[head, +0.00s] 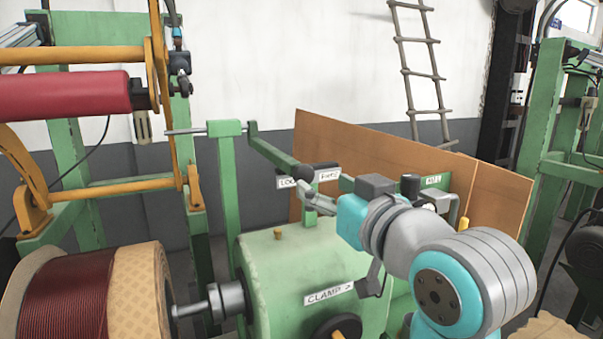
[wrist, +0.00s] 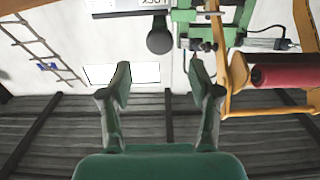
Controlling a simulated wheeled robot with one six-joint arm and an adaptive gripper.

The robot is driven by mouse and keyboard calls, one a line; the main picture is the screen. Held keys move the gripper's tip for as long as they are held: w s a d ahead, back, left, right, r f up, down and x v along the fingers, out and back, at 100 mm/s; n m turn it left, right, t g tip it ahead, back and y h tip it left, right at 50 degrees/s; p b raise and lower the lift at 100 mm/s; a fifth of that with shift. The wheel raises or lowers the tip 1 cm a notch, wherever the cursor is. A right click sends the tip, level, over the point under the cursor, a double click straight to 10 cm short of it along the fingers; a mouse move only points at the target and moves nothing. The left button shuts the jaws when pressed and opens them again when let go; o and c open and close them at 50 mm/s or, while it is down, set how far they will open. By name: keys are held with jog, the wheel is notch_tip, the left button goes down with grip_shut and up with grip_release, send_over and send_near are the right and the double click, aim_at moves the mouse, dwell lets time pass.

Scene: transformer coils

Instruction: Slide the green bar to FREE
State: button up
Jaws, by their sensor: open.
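The green bar (head: 275,153) slopes down to the right from a green upright in the head view. My gripper (head: 315,201) is close to the knob and label. In the wrist view its two fingers (wrist: 160,77) are apart, with nothing between them. The knob appears beyond the fingertips, not between them.
A green drum housing (head: 290,260) with a "CLAMP" label lies below my arm. A copper-wire coil (head: 65,305) and red roller (head: 70,97) are at left. Brown boards (head: 380,150) stand behind. A ladder (head: 418,70) leans on the wall.

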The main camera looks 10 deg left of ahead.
aim_at(306, 175)
jog(key=x, duration=0.8)
jog(key=shift+w+a, duration=0.15)
grip_shut()
